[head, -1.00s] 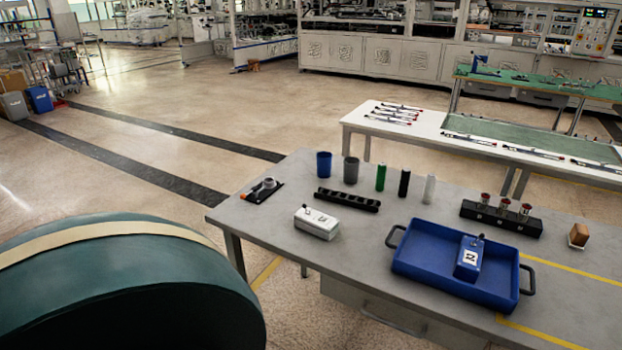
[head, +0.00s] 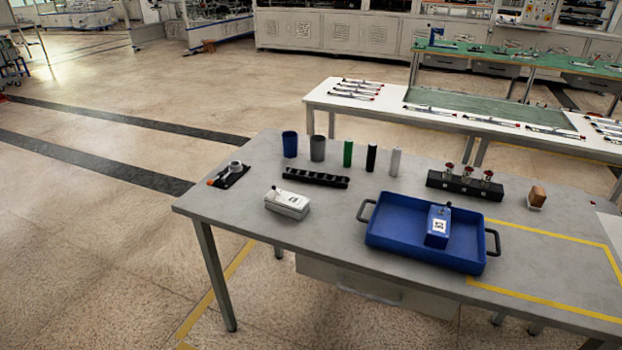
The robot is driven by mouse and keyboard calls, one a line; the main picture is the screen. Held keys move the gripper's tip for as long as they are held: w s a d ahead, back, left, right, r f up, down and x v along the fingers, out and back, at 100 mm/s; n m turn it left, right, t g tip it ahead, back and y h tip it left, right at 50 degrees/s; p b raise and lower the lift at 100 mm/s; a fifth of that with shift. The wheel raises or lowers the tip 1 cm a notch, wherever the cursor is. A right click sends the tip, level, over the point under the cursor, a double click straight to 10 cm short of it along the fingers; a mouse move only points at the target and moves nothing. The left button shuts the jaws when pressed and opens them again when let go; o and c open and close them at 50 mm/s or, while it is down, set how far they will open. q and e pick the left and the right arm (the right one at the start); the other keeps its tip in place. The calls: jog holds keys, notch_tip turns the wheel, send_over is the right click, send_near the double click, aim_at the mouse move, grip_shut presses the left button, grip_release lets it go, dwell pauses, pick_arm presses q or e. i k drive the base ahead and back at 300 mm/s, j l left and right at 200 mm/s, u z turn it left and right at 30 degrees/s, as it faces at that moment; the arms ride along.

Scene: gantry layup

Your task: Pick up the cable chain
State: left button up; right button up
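A black segmented strip (head: 316,178), which looks like the cable chain, lies flat on the grey table (head: 330,222). It lies left of the table's middle, in front of a row of upright cylinders and behind a white box. It is in full view and nothing touches it from above. Neither of my grippers is in the head view.
Blue and grey cups (head: 290,145) and green, black and white cylinders (head: 348,154) stand behind the strip. Floor before the table is clear.

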aim_at(332, 181)
jog(key=j+z, duration=0.1)
jog(key=z, duration=0.6)
jog(key=i+j+z, duration=0.15)
jog(key=j+z, duration=0.75)
jog(key=i+j, duration=0.05)
